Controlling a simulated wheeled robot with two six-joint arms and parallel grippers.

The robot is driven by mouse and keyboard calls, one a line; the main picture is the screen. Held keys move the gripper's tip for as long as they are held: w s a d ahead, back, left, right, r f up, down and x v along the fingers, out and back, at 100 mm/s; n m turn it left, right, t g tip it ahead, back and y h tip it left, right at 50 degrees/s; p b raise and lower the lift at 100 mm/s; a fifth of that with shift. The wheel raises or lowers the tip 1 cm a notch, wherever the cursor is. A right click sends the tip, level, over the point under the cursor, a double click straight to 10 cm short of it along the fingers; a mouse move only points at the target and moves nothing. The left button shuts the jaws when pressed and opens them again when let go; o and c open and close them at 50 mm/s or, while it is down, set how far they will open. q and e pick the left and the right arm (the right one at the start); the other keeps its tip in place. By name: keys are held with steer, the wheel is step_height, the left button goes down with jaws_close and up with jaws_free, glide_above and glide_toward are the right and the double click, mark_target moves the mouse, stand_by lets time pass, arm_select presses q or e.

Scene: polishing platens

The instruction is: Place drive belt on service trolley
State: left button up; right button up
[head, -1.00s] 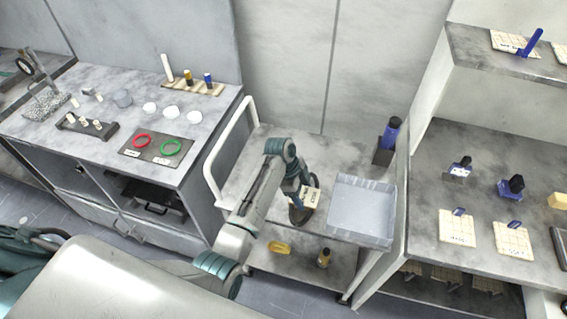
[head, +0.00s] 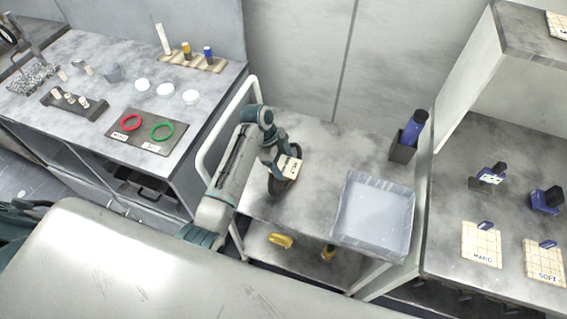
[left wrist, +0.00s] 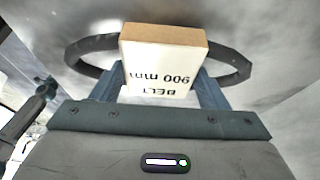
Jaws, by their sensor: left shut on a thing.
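The drive belt (head: 297,181) is a black ring with a cream block lettered "BELT 900 mm". It also shows in the left wrist view (left wrist: 241,66), with its block (left wrist: 160,65) between the blue fingers. My left gripper (head: 283,164) is shut on this block. It holds the belt at the left part of the grey service trolley (head: 320,150), just right of the white handle. The belt looks tilted in the head view. I cannot tell whether it touches the trolley top. My right gripper is not in view.
An empty grey tray (head: 374,247) takes up the trolley's right front, with a blue bottle (head: 413,128) in a dark holder behind it. The trolley's middle and back are clear. A bench with red (head: 127,122) and green rings stands left; a shelf unit stands right.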

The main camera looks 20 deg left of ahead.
arm_select(q)
steer(key=shift+w+d+f, duration=0.2)
steer(key=shift+w+f, duration=0.3)
steer(key=shift+f, duration=0.1)
steer(key=o, duration=0.9)
steer(key=shift+s+a, duration=0.1)
steer(key=shift+a, duration=0.05)
steer(key=shift+o, duration=1)
steer(key=shift+s+a, duration=0.1)
steer(key=shift+r, duration=0.25)
steer(key=b+v, duration=0.3)
steer(key=v, duration=0.5)
steer(key=p+v, duration=0.1)
steer(key=v, duration=0.2)
steer(key=shift+a+r+p, duration=0.1)
steer(key=shift+r+p, duration=0.3)
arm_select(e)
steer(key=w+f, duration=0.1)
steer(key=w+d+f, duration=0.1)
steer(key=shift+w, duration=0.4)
